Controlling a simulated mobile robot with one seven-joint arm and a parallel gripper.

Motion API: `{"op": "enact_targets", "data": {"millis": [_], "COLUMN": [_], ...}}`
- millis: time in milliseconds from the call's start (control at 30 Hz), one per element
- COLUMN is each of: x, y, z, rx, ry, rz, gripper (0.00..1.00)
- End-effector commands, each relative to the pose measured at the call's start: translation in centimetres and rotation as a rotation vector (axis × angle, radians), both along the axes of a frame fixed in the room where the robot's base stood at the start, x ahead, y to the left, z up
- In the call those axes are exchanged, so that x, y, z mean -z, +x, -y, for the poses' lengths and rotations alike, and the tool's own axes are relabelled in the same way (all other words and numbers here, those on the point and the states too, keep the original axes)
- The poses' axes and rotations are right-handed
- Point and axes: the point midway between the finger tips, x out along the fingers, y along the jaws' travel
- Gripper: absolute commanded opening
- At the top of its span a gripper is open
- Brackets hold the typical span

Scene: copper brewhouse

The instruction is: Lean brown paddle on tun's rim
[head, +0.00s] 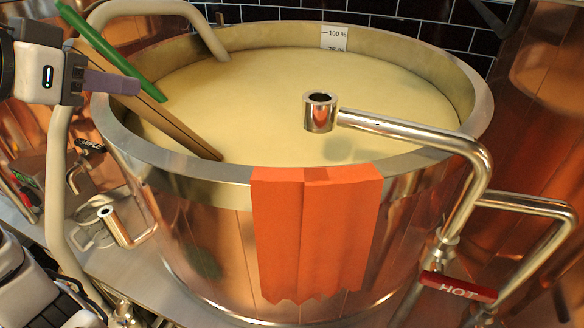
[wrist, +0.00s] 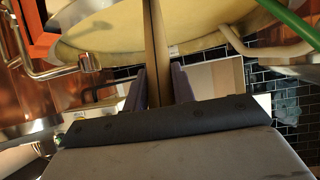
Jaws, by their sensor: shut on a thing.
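The tun (head: 290,180) is a wide copper vessel with a broad metal rim, filled with pale mash (head: 260,95). The brown paddle (head: 180,135) slants from upper left down into the tun, its lower end at the mash near the front inner wall. My gripper (head: 128,86) is at the tun's left rim, shut on the paddle's shaft. In the wrist view the brown shaft (wrist: 155,45) stands between the two fingers of my gripper (wrist: 158,82). I cannot tell whether the shaft touches the rim. Its upper end is partly hidden by my gripper.
A green paddle (head: 110,50) slants over the left rim close behind the brown one. An orange cloth (head: 315,235) hangs over the front rim. A metal spout pipe (head: 400,128) crosses the right side, near a red HOT handle (head: 458,287). A pale pipe (head: 205,30) curves over the back.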

Motion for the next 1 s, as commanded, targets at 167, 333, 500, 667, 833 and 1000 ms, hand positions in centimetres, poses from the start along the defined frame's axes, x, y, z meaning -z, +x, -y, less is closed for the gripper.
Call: {"op": "enact_targets", "data": {"millis": [167,333,500,667,833,1000], "x": [0.2,0.1,0.2,0.2,0.1,-1.0], "y": [0.0,0.0,0.0,0.0,-0.4,-2.4], "z": [0.0,0.0,0.0,0.0,-0.2,-1.1], "rx": [-0.001,-0.001,0.000,0.000,-0.001,-0.004], "ry": [-0.001,-0.001,-0.001,0.000,0.001,0.002], "rz": [0.003,0.004,0.002,0.001,-0.002,0.001], "gripper": [0.00,0.32,0.51,0.51,0.51,0.51]}}
